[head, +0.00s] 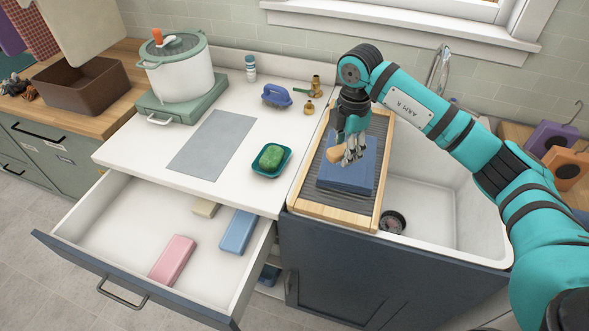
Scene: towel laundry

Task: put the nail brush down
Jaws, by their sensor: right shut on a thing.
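My right gripper (351,153) reaches in from the right and points down over the ribbed board. It is shut on the nail brush (334,155), a small tan, wood-coloured piece that sticks out to the left of the fingers. The fingers hide part of it. Brush and fingertips are over a folded blue towel (345,178); I cannot tell whether the brush touches it. My left gripper is not in view.
A green soap dish (285,170) with a sponge-like block, a blue-handled brush (276,96) and brass pieces (309,107) are on the counter. A grey mat (212,144) lies left. The open drawer (115,222) holds pink, blue and beige blocks. The sink (430,215) is right.

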